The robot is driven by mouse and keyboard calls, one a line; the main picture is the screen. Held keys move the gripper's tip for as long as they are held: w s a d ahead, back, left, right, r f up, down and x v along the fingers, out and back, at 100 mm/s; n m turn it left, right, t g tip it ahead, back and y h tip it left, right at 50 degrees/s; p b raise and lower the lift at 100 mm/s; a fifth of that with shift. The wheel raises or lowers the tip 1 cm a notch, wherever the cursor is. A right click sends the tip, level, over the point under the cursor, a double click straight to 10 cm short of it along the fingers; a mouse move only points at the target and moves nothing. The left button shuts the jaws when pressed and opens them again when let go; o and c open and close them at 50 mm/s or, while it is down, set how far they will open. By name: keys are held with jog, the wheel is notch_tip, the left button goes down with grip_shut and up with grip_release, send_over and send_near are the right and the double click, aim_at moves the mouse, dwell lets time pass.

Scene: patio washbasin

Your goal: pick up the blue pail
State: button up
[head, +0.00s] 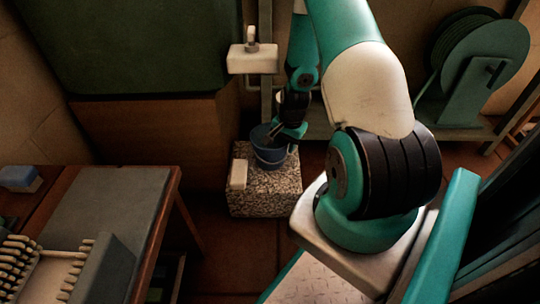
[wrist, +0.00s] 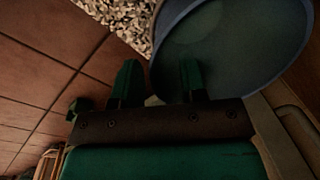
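The blue pail (head: 269,157) stands upright on a speckled stone block (head: 262,195). My gripper (head: 279,132) reaches down to the pail's rim from behind and above in the head view. In the wrist view the pail (wrist: 240,45) fills the upper right, and I look into its open top. My gripper's two green fingers (wrist: 160,72) are spread apart there, with a clear gap. The pail's near rim runs between them: the right finger overlaps the pail's opening and the left finger is outside. Contact with the wall cannot be made out.
A pale block (head: 239,174) lies beside the pail on the stone. A white fixture (head: 252,59) is on the wall above. A table (head: 120,195) with a pegged rack (head: 45,268) stands at left. A green hose reel (head: 478,55) is at right. Tiled floor (head: 235,255) is bare in front.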

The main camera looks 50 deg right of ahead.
notch_tip(320, 180, down, 3)
jog(key=shift+w+r+b, duration=0.1)
jog(key=shift+b, duration=0.4)
jog(key=shift+r, duration=0.1)
grip_shut()
dwell(0.8)
